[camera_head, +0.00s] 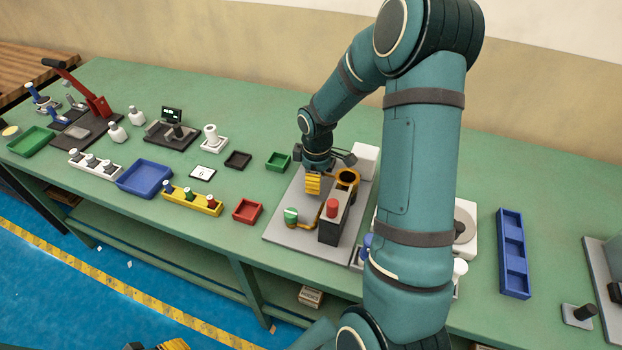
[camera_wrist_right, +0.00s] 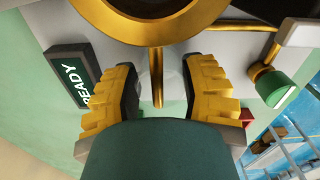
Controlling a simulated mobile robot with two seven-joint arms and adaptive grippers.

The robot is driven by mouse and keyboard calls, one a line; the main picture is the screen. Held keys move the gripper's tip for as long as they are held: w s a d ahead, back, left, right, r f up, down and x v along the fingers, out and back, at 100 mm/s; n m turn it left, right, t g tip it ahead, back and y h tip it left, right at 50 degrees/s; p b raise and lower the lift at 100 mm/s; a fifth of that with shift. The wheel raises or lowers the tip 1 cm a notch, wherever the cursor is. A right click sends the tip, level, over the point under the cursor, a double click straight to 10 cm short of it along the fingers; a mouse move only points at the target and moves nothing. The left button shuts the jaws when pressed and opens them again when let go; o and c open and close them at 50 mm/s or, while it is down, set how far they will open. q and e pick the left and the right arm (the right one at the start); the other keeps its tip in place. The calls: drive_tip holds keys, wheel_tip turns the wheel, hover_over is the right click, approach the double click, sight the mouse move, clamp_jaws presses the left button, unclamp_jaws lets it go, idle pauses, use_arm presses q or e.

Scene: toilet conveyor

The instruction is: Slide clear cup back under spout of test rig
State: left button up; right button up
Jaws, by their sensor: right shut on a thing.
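The test rig is a grey plate (camera_head: 285,241) with a black-sided box, a brass ring-shaped funnel (camera_head: 347,176) and a brass pipe. My right gripper (camera_head: 313,185) is low over the plate, left of the funnel. In the right wrist view, its yellow fingers (camera_wrist_right: 165,92) stand on either side of a faint clear cup (camera_wrist_right: 174,75), shut on it. The brass spout (camera_wrist_right: 157,70) shows between the fingers, by the cup; I cannot tell whether the cup is fully under it. The cup cannot be made out in the head view. My left gripper (camera_head: 172,344) barely shows at the bottom edge.
On the rig are a red button (camera_head: 332,207) and a green knob (camera_head: 291,214). A display reading READY (camera_wrist_right: 76,80) is beside one finger. A green tray (camera_head: 278,162) and red tray (camera_head: 247,211) lie left of the plate. My right arm covers the table right of the rig.

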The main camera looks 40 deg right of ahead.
drive_tip(key=shift+d+f, duration=0.15)
drive_tip(key=shift+f, duration=0.05)
idle(0.6)
drive_tip(key=o, duration=1)
drive_tip(key=shift+r, duration=0.1)
wheel_tip(320, 180, up, 12)
drive_tip(key=shift+f, duration=0.1)
